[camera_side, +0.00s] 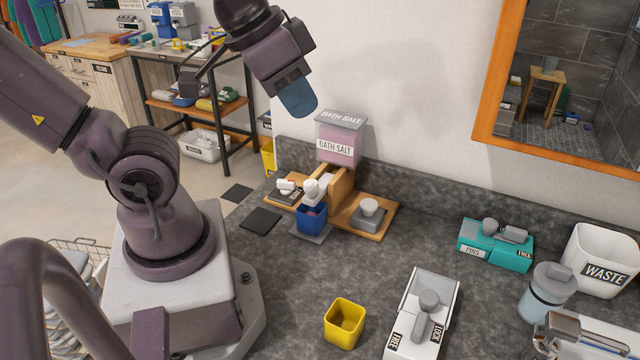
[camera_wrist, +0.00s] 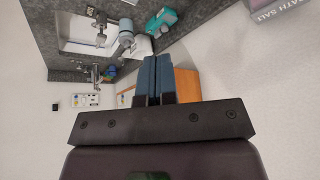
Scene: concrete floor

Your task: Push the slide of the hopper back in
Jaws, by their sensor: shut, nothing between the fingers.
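The hopper (camera_side: 340,138) is a clear box labelled BATH SALT, with pinkish contents, on a wooden stand (camera_side: 381,228) by the wall. A pale slide with a white knob (camera_side: 311,188) sticks out at its front, above a blue cup (camera_side: 312,219). The cup's contents are hard to make out. My gripper (camera_side: 298,103) is shut and empty, in the air above and left of the hopper, touching nothing. In the wrist view its blue fingers (camera_wrist: 150,80) lie side by side, and part of the hopper (camera_wrist: 282,15) shows at the top right.
A yellow cup (camera_side: 344,323), a white FREE/LOCK box (camera_side: 411,318), a teal box (camera_side: 495,243) and a waste bin (camera_side: 602,260) share the counter.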

